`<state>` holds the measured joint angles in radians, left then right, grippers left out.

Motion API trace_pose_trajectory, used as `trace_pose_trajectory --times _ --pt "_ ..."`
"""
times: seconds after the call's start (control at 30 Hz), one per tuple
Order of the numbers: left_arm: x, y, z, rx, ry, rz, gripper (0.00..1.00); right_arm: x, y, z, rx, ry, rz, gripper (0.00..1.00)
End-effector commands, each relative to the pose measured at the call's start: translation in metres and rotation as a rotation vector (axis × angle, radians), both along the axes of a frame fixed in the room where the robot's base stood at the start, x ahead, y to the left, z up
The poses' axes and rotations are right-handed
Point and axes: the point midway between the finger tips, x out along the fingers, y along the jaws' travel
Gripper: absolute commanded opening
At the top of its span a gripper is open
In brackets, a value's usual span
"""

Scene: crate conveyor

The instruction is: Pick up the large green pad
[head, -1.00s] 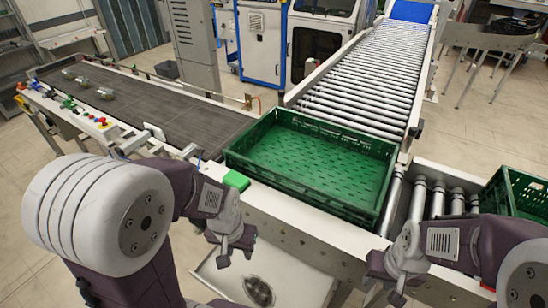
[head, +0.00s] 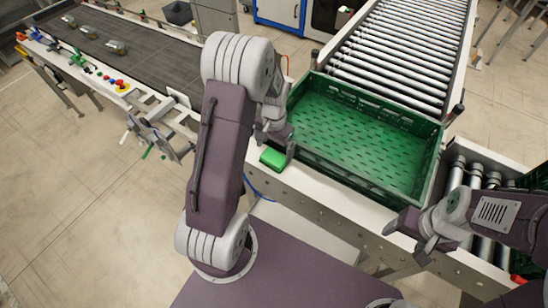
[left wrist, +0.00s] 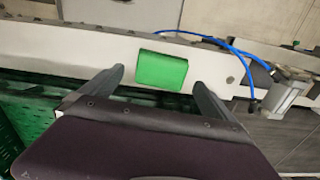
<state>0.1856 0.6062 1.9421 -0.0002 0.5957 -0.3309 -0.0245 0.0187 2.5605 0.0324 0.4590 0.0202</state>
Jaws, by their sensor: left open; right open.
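The green pad (head: 272,158) is a small bright green block on the white frame edge, just left of the green crate. It also shows in the left wrist view (left wrist: 161,71), face on. My left gripper (head: 277,144) is open at the pad. In the left wrist view its two fingers (left wrist: 160,84) point towards the pad, one on each side, with gaps between them and it. Whether the fingertips reach down around the pad I cannot tell. My right gripper (head: 407,244) is open and empty, in front of the crate's near right corner.
An empty green crate (head: 318,170) stands right beside the pad. A roller conveyor (head: 405,45) runs away behind it. A dark belt (head: 140,65) at the left carries several clear items. A blue cable (left wrist: 235,50) runs near the pad. Part of another crate shows at the right edge.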

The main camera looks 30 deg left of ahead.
Motion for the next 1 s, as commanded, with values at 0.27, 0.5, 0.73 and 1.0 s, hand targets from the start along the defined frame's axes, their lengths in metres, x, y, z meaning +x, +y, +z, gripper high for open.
trace_pose_trajectory --times 0.27,0.5,0.73,1.0 --pt "0.0 0.0 -0.021 -0.001 0.005 0.001 1.0 0.0 0.0 0.012 0.0 0.0 0.0 0.69" --pt "0.002 0.001 -0.055 0.0 -0.002 0.001 1.0 0.0 0.0 0.018 0.0 0.0 0.0 0.69" --pt "0.002 0.001 -0.056 0.001 -0.003 0.001 0.94 0.0 0.0 0.017 0.0 0.0 0.0 0.69" --pt "0.002 0.001 -0.056 0.001 -0.003 0.001 0.47 0.0 0.0 0.017 0.0 0.0 0.0 0.69"
